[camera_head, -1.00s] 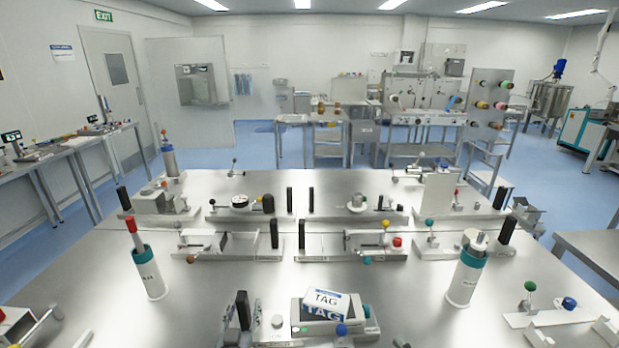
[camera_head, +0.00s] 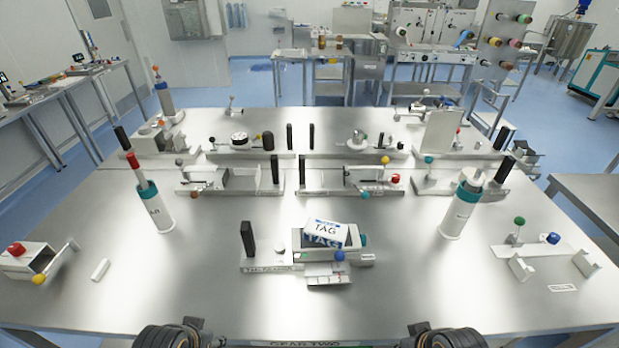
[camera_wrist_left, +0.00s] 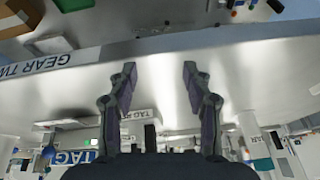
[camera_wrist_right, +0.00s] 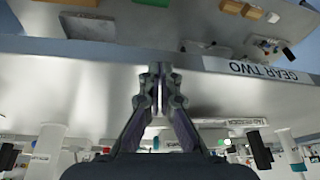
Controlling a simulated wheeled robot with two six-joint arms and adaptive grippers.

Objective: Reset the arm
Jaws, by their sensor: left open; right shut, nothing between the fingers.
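My left gripper (camera_wrist_left: 160,70) is open in the left wrist view, its two dark fingers spread wide with nothing between them. My right gripper (camera_wrist_right: 155,72) is shut and empty in the right wrist view, its fingers together. Both wrist views appear upside down, with the steel table and its "GEAR TWO" edge label beyond the fingers. In the head view only dark round parts of my left arm (camera_head: 168,337) and right arm (camera_head: 452,338) show at the bottom edge. The fingers are hidden there.
The steel table (camera_head: 200,290) has free room at its front. A tag box (camera_head: 324,234) sits on a central fixture. White cylinders stand at left (camera_head: 158,212) and right (camera_head: 460,212). A red-knobbed fixture (camera_head: 28,258) is at far left, and several fixtures line the back.

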